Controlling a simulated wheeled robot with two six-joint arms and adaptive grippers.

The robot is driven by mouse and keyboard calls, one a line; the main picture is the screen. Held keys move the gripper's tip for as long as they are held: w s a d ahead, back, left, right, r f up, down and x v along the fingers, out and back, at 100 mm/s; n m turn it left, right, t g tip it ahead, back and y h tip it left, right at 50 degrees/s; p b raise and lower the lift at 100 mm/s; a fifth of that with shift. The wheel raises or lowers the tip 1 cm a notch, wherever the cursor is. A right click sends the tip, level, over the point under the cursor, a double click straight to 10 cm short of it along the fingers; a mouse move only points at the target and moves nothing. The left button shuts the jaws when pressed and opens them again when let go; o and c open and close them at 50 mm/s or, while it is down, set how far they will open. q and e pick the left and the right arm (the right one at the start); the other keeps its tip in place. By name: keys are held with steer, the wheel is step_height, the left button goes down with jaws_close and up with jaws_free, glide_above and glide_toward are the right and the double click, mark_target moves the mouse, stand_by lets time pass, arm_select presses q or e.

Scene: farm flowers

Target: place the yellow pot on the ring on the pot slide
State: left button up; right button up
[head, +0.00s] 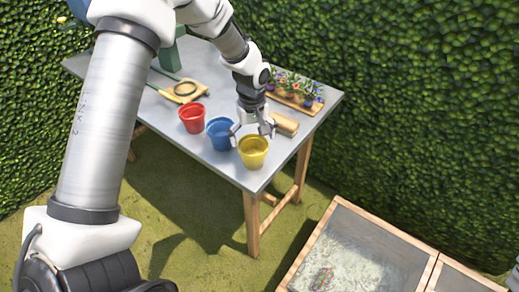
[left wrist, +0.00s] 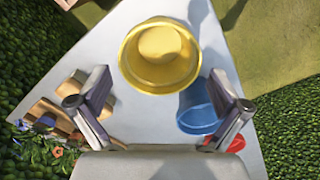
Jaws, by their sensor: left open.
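The yellow pot (head: 253,153) stands upright near the front corner of the grey table, and it also shows in the left wrist view (left wrist: 160,60), empty inside. My left gripper (head: 253,132) is open just behind and above the yellow pot, holding nothing. In the left wrist view its two fingers (left wrist: 160,82) are spread wide, with the pot ahead between them. The dark ring (head: 186,89) lies on a small wooden board, the pot slide (head: 196,96), farther back on the table. My right gripper is not in view.
The blue pot (head: 219,135) stands close beside the yellow one, with the red pot (head: 192,118) beyond it. A wooden block (head: 286,124) and a tray of flowers (head: 294,101) lie on the right. A yellow-handled tool (head: 171,96) lies left of the slide. A wooden-framed bed (head: 330,215) stands at lower right.

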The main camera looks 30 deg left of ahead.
mark_target(254, 153)
arm_select(q)
steer(key=f, duration=0.3)
steer(key=f+p, duration=0.1)
steer(key=f, duration=0.1)
steer(key=shift+s+d+f, duration=0.15)
steer(key=shift+s+d, duration=0.05)
steer(key=shift+d, duration=0.05)
steer(key=shift+w+f, duration=0.1)
steer(key=shift+f, duration=0.3)
steer(key=shift+s+r, duration=0.15)
steer(key=shift+s, duration=0.05)
steer(key=c, duration=1)
